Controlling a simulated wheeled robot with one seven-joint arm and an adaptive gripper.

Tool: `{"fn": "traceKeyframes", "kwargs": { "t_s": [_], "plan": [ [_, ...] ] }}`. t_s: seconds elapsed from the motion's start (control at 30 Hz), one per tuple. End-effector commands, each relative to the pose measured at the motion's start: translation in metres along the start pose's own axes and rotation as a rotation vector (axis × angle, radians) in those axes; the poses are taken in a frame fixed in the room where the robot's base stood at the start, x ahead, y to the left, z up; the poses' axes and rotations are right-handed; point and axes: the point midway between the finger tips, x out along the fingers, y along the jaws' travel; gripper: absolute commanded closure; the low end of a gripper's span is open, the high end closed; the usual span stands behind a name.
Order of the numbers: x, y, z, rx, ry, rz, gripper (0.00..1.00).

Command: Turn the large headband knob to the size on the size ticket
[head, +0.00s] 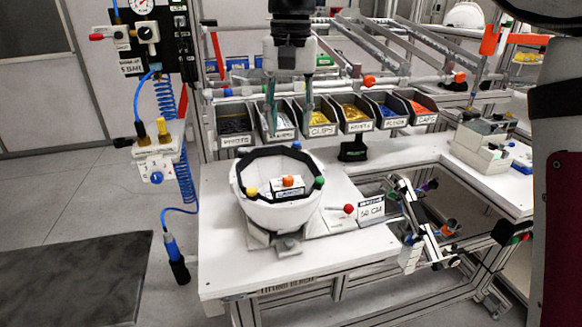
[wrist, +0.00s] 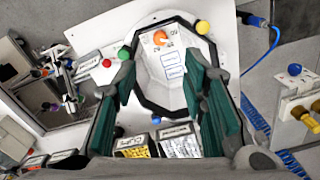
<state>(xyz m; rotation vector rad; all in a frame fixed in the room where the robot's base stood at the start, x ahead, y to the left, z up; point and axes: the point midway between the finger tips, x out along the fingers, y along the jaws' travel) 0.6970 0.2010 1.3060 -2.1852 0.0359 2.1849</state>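A white helmet shell (head: 280,212) sits open side up on a stand on the white table, with a black headband (head: 243,167) around its inner rim. The orange headband knob (head: 288,181) is at the near side on a white plate with a label; in the wrist view the knob (wrist: 160,38) has numbers around it, too small to read surely. The size ticket (head: 371,208) stands right of the helmet and seems to read 58 CM, though the first line is unclear. My gripper (head: 290,134) is open and empty above the helmet's far side; its green-padded fingers (wrist: 160,62) are apart.
Yellow (head: 251,192), green (head: 319,182) and blue (head: 296,145) balls sit around the rim. A red ball (head: 349,209) stands between helmet and ticket. Labelled bins (head: 323,117) line the back. A blue air hose (head: 186,175) hangs left. The table's front is clear.

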Motion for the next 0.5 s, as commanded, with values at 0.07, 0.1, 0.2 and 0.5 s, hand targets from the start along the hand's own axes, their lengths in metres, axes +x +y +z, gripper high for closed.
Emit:
{"fn": "traceKeyframes", "kwargs": {
  "t_s": [0.07, 0.1, 0.2, 0.5],
  "plan": [
    [0.015, 0.001, 0.002, 0.0, -0.005, 0.002, 0.61],
    [0.023, 0.001, 0.002, 0.0, -0.005, 0.003, 0.61],
    [0.043, 0.001, 0.002, 0.0, -0.005, 0.003, 0.61],
    [0.095, 0.001, 0.002, -0.001, -0.003, 0.001, 0.61]
  ]
}}
